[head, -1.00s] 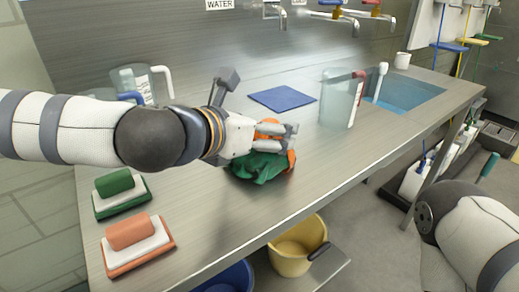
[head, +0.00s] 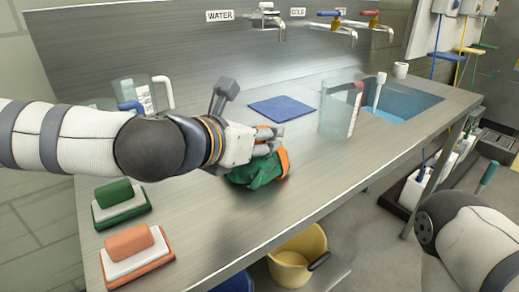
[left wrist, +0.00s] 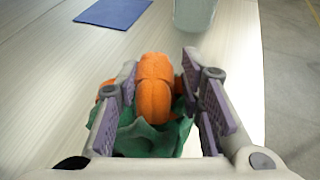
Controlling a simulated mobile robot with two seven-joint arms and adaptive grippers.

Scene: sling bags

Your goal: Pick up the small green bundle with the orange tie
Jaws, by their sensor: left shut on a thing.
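The small green bundle (head: 256,172) with its orange tie (head: 283,160) is at my left gripper (head: 270,143) over the metal counter. My left gripper is shut on it. In the left wrist view the puffy orange tie (left wrist: 154,88) stands between the two finger pads (left wrist: 160,105), with green cloth (left wrist: 150,138) bunched below it. The bundle seems a little above the counter, with a dark shadow below. The fingers partly hide it in the head view. My right gripper is out of view; only part of my right arm shows at the right edge.
A blue cloth (head: 283,106) lies flat behind the bundle. A clear jug (head: 338,118) stands to its right, before the sink (head: 405,101). Green (head: 120,203) and orange (head: 136,255) block-topped pads lie front left. A yellow bucket (head: 298,262) is below the counter edge. Another jug (head: 135,92) stands back left.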

